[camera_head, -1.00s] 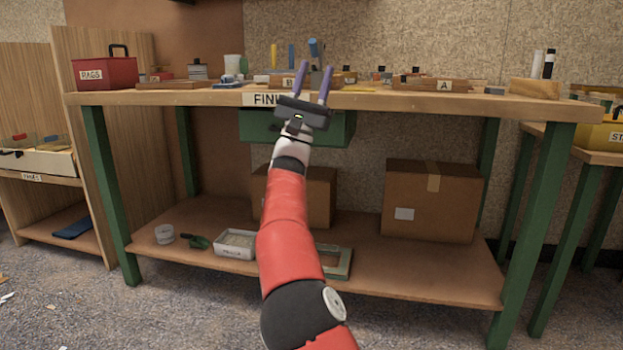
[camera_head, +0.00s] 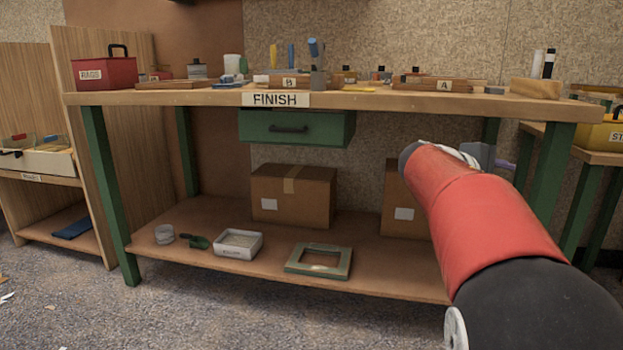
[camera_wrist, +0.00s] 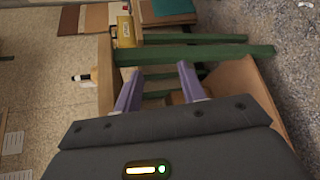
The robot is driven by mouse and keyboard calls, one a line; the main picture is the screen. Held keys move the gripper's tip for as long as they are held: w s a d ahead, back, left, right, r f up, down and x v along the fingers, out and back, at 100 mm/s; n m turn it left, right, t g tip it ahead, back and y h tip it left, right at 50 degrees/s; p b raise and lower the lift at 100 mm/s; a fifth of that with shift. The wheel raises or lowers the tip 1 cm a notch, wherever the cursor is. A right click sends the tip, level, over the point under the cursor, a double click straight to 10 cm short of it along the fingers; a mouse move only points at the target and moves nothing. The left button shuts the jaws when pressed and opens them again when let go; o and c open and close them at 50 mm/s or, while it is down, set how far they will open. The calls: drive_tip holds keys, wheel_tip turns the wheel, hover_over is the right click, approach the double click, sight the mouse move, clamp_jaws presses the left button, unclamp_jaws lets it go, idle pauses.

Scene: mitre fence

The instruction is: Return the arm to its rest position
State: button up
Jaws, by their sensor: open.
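My arm is red and black and reaches in from the lower right in the head view. Its end is folded back near the right legs of the bench. My gripper (camera_wrist: 158,92) shows in the wrist view with two purple fingers spread apart and nothing between them. In the head view the gripper is mostly hidden behind my own arm, with one purple fingertip showing. The wrist view is turned sideways and shows green bench legs (camera_wrist: 195,53) beyond the fingers.
The workbench (camera_head: 205,98), labelled FINISH, holds blocks and tools on top and a green drawer (camera_head: 290,128) below. Its lower shelf bears cardboard boxes (camera_head: 293,196), a white tray (camera_head: 238,243) and a green frame (camera_head: 318,260). A second bench (camera_head: 585,150) stands at right.

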drive_tip(key=s+a+f+m+t+y, duration=0.1)
drive_tip(key=s+a+f+m+y, duration=0.2)
drive_tip(key=s+a+f+y, duration=0.7)
drive_tip(key=s+a+f+m+y, duration=0.4)
drive_tip(key=s+a+f, duration=0.7)
drive_tip(key=s, duration=0.7)
wheel_tip(320, 180, up, 13)
drive_tip(key=p, duration=1.3)
drive_tip(key=shift+s+a, duration=0.25)
drive_tip(key=shift+s, duration=0.15)
